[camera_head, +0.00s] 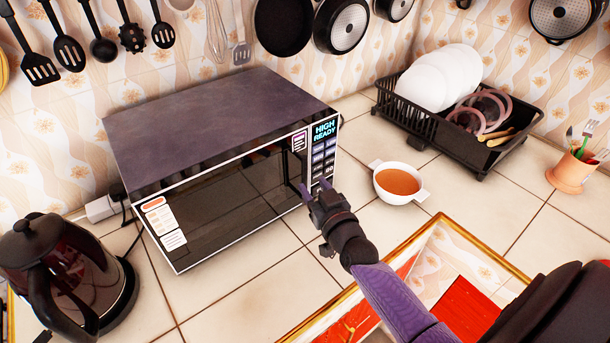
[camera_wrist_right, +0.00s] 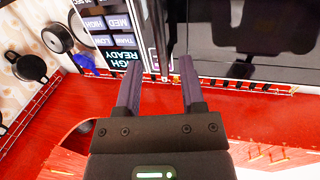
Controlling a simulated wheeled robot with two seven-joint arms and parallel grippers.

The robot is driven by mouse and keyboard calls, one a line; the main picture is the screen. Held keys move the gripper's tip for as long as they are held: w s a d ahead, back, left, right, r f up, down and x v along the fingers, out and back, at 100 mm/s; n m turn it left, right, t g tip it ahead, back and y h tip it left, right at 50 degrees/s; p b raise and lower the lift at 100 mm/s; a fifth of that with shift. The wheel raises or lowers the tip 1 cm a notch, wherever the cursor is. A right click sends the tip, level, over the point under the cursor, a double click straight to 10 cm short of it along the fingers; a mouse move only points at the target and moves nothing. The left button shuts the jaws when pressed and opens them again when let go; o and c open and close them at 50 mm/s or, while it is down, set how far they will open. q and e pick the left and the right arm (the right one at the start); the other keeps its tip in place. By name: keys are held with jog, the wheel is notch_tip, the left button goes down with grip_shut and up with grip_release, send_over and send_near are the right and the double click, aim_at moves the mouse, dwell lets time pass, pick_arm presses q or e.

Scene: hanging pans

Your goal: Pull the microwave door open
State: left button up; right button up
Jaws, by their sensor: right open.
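The microwave (camera_head: 215,120) stands on the tiled counter, with a dark grey top, a dark glass door (camera_head: 225,190) and a lit control panel (camera_head: 323,155) at its right. The door looks shut. My right gripper (camera_head: 315,187) is open in front of the right part of the microwave, near the door's handle edge and the panel. In the right wrist view the open fingers (camera_wrist_right: 160,68) point at the front, with the slim upright handle (camera_wrist_right: 157,38) lying between their lines. Whether they touch it cannot be told. My left gripper is not in view.
A bowl of orange-brown soup (camera_head: 397,182) stands right of my right gripper. A kettle (camera_head: 68,270) is at the front left. A black dish rack (camera_head: 440,125) with plates is at the back right. Bare tiles (camera_head: 240,290) lie before the microwave.

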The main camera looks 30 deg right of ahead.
aim_at(306, 176)
jog(key=w, duration=0.3)
jog(key=w+b, duration=0.1)
jog(key=w, duration=0.1)
jog(key=shift+d, duration=0.35)
grip_shut()
dwell(1.0)
